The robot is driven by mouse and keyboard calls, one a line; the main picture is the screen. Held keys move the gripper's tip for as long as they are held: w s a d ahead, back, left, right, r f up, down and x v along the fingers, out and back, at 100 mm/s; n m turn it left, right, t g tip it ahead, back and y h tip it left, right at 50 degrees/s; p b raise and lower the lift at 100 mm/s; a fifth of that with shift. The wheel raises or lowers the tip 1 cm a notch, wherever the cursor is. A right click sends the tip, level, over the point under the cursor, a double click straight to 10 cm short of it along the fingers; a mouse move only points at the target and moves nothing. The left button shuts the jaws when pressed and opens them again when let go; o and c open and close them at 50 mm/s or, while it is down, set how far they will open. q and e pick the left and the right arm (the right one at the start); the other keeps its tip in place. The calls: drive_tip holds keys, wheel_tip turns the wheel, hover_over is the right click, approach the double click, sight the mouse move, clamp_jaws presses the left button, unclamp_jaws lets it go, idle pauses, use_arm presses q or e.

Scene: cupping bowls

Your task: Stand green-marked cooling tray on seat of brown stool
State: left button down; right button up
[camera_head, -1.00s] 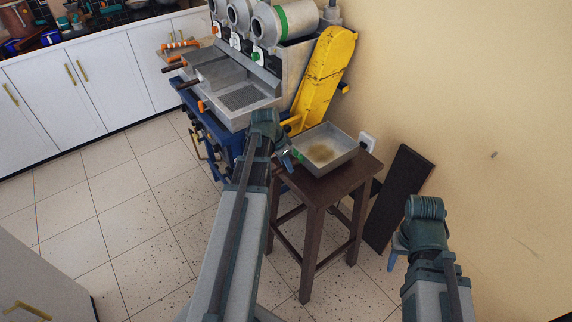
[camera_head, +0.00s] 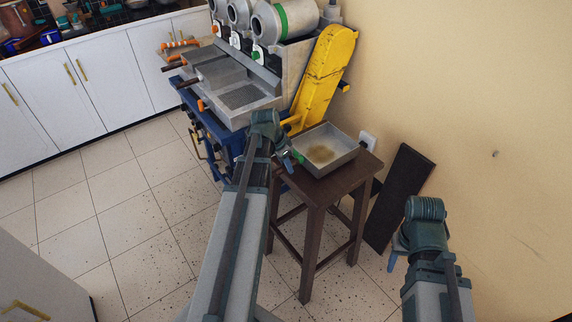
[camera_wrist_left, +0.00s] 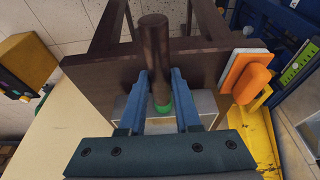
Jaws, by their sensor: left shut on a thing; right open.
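The cooling tray (camera_head: 342,159) is a shallow grey metal pan with a brown layer inside and a green mark at its near left side. It sits level over the seat of the brown stool (camera_head: 350,177), seemingly on it; a small gap cannot be ruled out. My left gripper (camera_head: 288,158) is at the tray's left side. In the left wrist view its blue fingers (camera_wrist_left: 160,95) are shut on the tray's dark handle (camera_wrist_left: 155,48), beside the green band (camera_wrist_left: 163,108). My right gripper (camera_head: 396,257) is empty, low to the right of the stool; its fingers are mostly hidden.
A roaster with several drums and trays on a blue cabinet (camera_head: 215,135) stands behind left. A yellow chute (camera_head: 322,75) rises just behind the tray. A dark board (camera_head: 400,195) leans on the wall to the right. The tiled floor (camera_head: 130,220) at left is clear.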

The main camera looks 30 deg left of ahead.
use_arm(q)
drive_tip(key=shift+f, duration=0.25)
drive_tip(key=shift+f+b, duration=0.35)
drive_tip(key=shift+b, duration=0.2)
drive_tip(key=shift+f, duration=0.15)
drive_tip(key=shift+c, duration=1)
unclamp_jaws()
drive_tip(key=shift+p+v, duration=2.8)
drive_tip(key=shift+v, duration=0.3)
